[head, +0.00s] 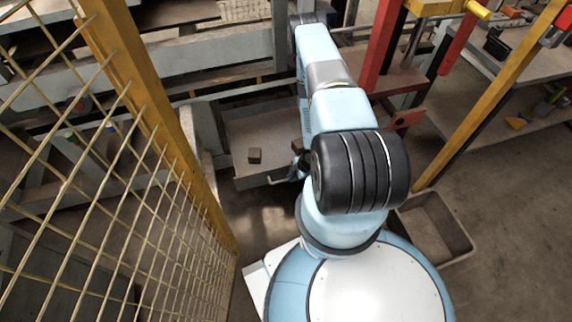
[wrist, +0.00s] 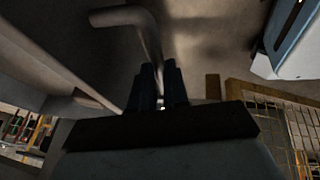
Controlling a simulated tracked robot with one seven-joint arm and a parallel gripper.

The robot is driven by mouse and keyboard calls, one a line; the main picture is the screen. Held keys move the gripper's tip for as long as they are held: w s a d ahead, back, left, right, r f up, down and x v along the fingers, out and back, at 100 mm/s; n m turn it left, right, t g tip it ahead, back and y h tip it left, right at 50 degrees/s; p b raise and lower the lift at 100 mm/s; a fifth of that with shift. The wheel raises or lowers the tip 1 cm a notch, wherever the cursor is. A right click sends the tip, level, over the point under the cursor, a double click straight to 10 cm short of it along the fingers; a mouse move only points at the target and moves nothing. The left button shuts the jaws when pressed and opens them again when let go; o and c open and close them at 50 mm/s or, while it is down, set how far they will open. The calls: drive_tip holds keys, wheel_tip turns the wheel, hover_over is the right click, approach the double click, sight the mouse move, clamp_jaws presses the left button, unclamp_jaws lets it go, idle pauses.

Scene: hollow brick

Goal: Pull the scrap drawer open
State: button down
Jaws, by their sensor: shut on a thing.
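The scrap drawer (head: 240,176) is a grey tray in the head view, left of my arm. Its inside shows, so it stands out from the frame behind it. The drawer's bent metal handle (head: 280,181) sticks out at the front. My gripper (head: 300,168) is at the handle, mostly hidden behind my arm in the head view. In the wrist view my dark fingers (wrist: 158,75) are shut on the handle (wrist: 148,30), which bends off to the left above them.
A yellow post with wire mesh (head: 185,150) stands close on the left. A red frame (head: 385,50) and a yellow post (head: 490,95) are on the right. A grey open bin (head: 465,248) sits on the floor at right. Floor in front of the drawer is clear.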

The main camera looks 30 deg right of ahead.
drive_tip(key=s+a, duration=0.1)
drive_tip(key=s, duration=0.5)
drive_tip(key=shift+s, duration=0.2)
drive_tip(key=c, duration=1.1)
unclamp_jaws()
drive_tip(key=shift+c, duration=0.2)
drive_tip(key=v, duration=1.3)
drive_tip(key=shift+d+r, duration=0.1)
drive_tip(key=shift+r, duration=0.2)
